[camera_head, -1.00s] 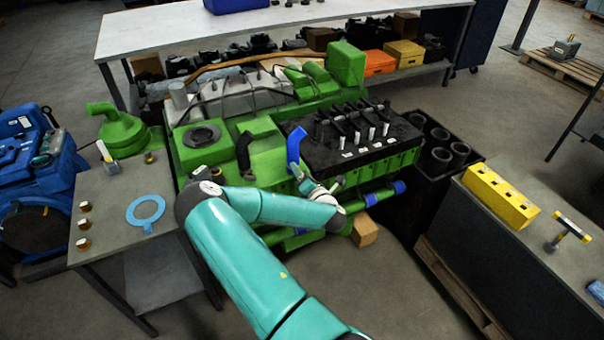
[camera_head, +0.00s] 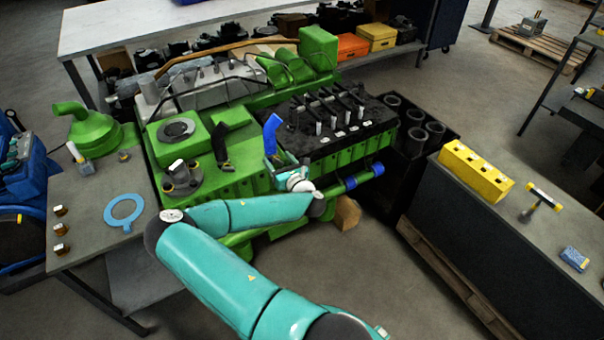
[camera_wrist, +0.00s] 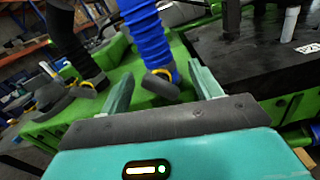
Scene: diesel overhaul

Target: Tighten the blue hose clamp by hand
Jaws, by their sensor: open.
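The blue hose (camera_head: 271,136) stands up from the green engine (camera_head: 245,180), beside the black rocker area. In the wrist view the ribbed blue hose (camera_wrist: 149,38) runs down to a dark clamp piece (camera_wrist: 160,84) at its foot. The clamp's band is hard to make out. My gripper (camera_wrist: 159,72) is open and empty, with one finger on each side of the hose foot and clamp piece. I cannot tell whether a finger touches it. In the head view my gripper (camera_head: 283,160) is at the hose's lower end, partly hiding it.
A black hose (camera_head: 220,145) stands left of the blue one; it also shows in the wrist view (camera_wrist: 72,40). The black cover (camera_head: 335,125) lies close on the right. A grey side table (camera_head: 90,210) is at left, a bench with a yellow block (camera_head: 476,171) at right.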

